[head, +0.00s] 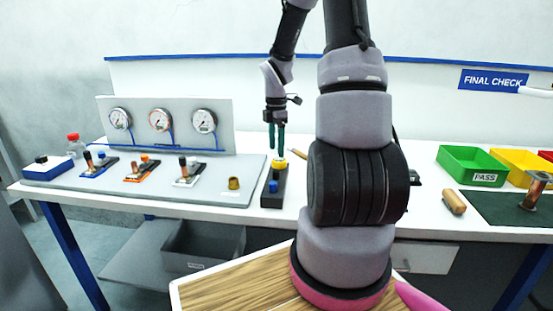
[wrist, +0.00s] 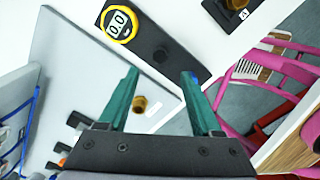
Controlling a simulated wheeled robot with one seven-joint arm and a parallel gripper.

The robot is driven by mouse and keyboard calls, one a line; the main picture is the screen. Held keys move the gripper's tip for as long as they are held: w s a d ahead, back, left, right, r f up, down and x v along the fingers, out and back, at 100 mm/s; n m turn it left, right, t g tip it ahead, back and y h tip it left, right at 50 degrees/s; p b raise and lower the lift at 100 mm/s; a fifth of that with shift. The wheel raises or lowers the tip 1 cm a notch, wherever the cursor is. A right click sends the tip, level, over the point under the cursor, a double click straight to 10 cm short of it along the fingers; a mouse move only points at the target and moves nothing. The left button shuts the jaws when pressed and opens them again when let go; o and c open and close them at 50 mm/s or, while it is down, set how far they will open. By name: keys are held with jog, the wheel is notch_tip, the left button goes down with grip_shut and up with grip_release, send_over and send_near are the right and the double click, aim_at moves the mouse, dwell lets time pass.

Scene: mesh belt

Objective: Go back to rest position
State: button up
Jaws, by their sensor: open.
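The dark block (wrist: 178,65) lies beyond the fingertips there. It carries a yellow-ringed display (wrist: 119,23) reading 0.0 and a dark round spot between the fingers. A bit of blue shows at the right fingertip; whether they touch is unclear.
A grey gauge panel (head: 220,140) with three dials stands left, with small valve fixtures and a brass fitting (head: 234,184) on its base. Right are a green PASS tray (head: 470,160), a yellow tray (head: 510,158), a wooden handle (head: 453,201) and a dark mat (head: 490,209).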

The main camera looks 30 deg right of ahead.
jog(key=shift+r, duration=0.6)
jog(key=s+a+r+m+t, duration=0.1)
jog(key=s+a+r+m, duration=0.1)
jog(key=s+r+m, duration=0.3)
jog(key=a+r+m+t, duration=0.1)
jog(key=a+r+m, duration=0.2)
jog(key=r, duration=0.3)
jog(key=s+a+r+m+t, duration=0.2)
jog(key=s+r+m, duration=0.1)
jog(key=r, duration=0.3)
jog(key=s+a+r+m+t+y, duration=0.1)
jog(key=s+a+r+m, duration=0.2)
jog(key=s+r+m, duration=0.1)
jog(key=s+a+r+m+t+y, duration=0.1)
jog(key=s+a+r+m+t, duration=0.1)
jog(key=s+m, duration=0.5)
jog(key=shift+s+a+r, duration=0.3)
jog(key=shift+a+r, duration=0.4)
jog(key=shift+r, duration=0.25)
